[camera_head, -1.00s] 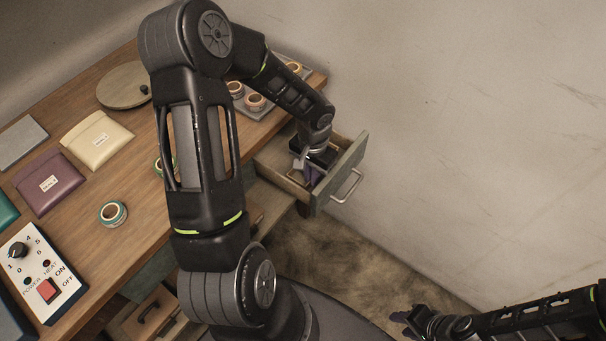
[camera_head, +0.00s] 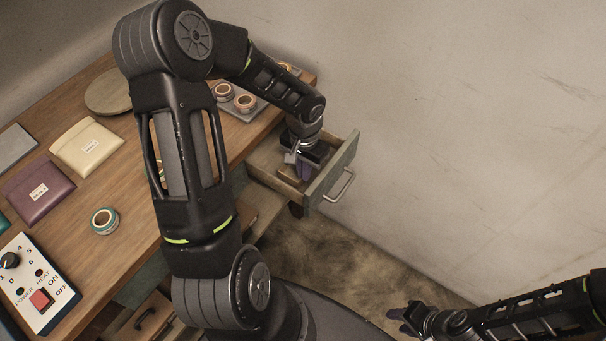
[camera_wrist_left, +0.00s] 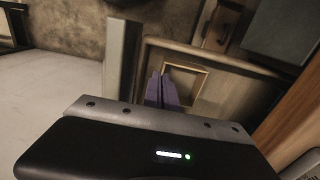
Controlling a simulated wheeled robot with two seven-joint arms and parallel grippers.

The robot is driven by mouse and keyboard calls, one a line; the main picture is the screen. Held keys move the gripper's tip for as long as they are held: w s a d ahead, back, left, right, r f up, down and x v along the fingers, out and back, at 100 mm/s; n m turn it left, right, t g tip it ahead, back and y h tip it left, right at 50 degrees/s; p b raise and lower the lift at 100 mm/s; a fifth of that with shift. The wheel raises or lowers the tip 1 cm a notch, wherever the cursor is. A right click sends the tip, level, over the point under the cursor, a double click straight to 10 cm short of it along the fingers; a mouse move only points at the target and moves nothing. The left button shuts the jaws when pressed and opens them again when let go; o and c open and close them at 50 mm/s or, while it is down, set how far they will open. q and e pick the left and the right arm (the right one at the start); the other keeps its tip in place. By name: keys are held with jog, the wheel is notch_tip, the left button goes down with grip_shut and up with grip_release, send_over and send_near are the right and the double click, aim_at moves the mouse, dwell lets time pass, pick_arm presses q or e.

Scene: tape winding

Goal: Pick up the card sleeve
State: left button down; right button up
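My left gripper (camera_head: 304,170) points down into the open drawer (camera_head: 330,178), its purple fingers inside the drawer walls. In the left wrist view its fingers (camera_wrist_left: 161,90) are close together, beside a flat tan-rimmed rectangular item (camera_wrist_left: 186,84) on the drawer floor. This item may be the card sleeve, but I cannot tell for sure. Whether the fingers touch or grip it is unclear. A cream pouch (camera_head: 88,147) and a purple pouch (camera_head: 38,189), both with white labels, lie on the desk. My right gripper (camera_head: 402,317) is low at the right, away from the desk.
The wooden desk (camera_head: 125,190) holds a green tape roll (camera_head: 104,221), a round wooden disc (camera_head: 108,92), a tray with tape rolls (camera_head: 245,102) and a control box (camera_head: 36,284) with a red switch. The drawer front has a metal handle (camera_head: 340,187). A wall stands behind the drawer.

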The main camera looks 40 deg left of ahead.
pick_arm(q)
notch_tip(320, 180, up, 8)
jog(key=shift+f, duration=0.1)
dwell(0.6)
jog(key=w+d+r, duration=0.6)
jog(key=w+d, duration=0.4)
jog(key=d, duration=0.2)
jog(key=shift+w+d, duration=0.2)
jog(key=shift+w, duration=0.1)
